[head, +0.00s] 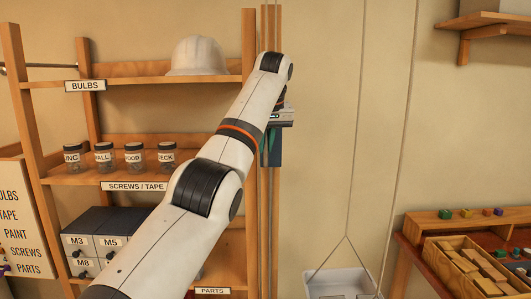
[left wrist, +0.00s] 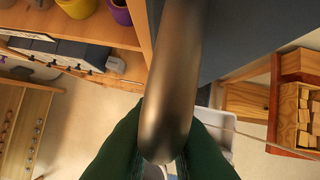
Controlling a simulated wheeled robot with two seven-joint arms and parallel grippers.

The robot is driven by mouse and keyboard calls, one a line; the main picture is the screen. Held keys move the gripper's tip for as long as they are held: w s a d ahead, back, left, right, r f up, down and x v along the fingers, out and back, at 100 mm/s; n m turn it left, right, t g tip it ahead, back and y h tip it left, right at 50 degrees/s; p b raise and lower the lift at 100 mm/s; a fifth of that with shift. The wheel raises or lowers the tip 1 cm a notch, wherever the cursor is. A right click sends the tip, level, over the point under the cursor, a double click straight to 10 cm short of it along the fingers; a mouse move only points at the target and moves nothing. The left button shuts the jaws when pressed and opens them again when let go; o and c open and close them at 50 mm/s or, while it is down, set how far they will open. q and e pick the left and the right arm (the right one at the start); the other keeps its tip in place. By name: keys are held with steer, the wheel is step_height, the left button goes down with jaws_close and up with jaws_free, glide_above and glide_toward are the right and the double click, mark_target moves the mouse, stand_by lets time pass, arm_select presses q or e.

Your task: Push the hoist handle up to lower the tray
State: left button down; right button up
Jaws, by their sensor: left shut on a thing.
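The hoist handle (left wrist: 172,85) is a smooth brass-grey bar in the left wrist view, running between my green fingers. My left gripper (left wrist: 162,158) is shut on it. In the head view my left gripper (head: 267,148) is small and mostly hidden by my arm, in front of a dark block on the upright wooden rails (head: 264,230). The handle cannot be made out there. The white tray (head: 340,283) hangs from cords at the bottom, right of the rails. Its lower part is cut off by the frame edge. My right gripper is not in view.
A wooden shelf unit (head: 130,180) with jars, drawers and a white hard hat (head: 197,56) stands left of the rails. A workbench (head: 415,225) with a box of wooden blocks (head: 465,268) is at right. The wall between is clear except for the cords (head: 356,130).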

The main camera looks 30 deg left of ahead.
arm_select(q)
steer(key=shift+r, duration=0.45)
steer(key=c, duration=1.8)
jaws_free()
steer(key=o, duration=0.3)
steer(key=shift+f, duration=0.15)
steer(key=shift+o, duration=0.2)
steer(key=p+v, duration=0.3)
steer(key=v, duration=0.9)
steer(key=shift+f, duration=0.1)
